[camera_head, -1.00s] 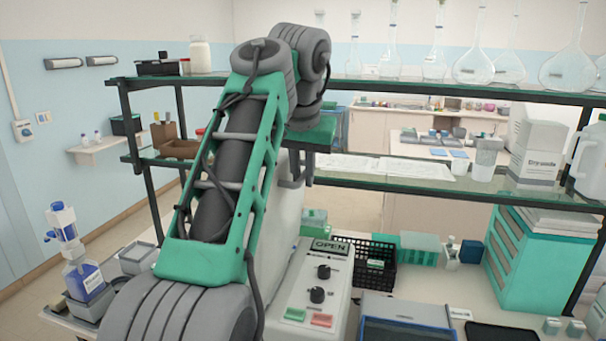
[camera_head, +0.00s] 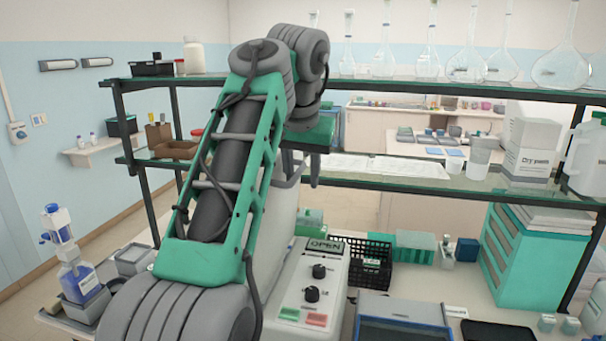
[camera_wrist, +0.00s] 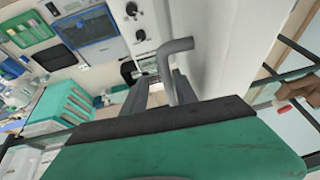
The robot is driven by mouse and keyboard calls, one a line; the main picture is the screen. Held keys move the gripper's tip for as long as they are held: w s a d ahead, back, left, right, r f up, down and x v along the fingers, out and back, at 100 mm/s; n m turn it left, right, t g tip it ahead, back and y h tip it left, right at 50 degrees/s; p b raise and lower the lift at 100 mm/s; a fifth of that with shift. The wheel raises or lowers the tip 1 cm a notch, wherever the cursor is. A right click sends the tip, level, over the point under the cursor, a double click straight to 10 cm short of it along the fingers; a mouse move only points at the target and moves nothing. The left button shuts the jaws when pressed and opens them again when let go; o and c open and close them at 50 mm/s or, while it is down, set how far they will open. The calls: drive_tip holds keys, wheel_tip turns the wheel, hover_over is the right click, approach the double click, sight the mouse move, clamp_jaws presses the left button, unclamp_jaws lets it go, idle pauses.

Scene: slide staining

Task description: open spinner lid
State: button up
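The spinner is a tall white machine; its control panel (camera_head: 310,285) has an OPEN sign (camera_head: 325,245), two black knobs, and a green and a red button. Its white side (camera_wrist: 225,45) fills the middle of the wrist view. A grey bent handle (camera_wrist: 176,47) sticks out from that side. My gripper (camera_wrist: 161,80) has its two dark fingers apart, with the handle's bent end at the gap between them; contact cannot be told. In the head view, my gripper (camera_head: 303,168) is beside the machine's upper part, behind my arm. The lid's seam is hidden.
A glass-fronted blue-grey box (camera_head: 404,320) and a black basket (camera_head: 366,262) stand right of the panel. A shelf (camera_head: 400,188) with bottles runs behind my gripper. Teal drawers (camera_head: 530,255) stand at the right.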

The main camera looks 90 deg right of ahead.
drive_tip(key=p+v, duration=0.2)
drive_tip(key=v, duration=0.6)
drive_tip(key=shift+p, duration=0.35)
drive_tip(key=shift+f, duration=0.1)
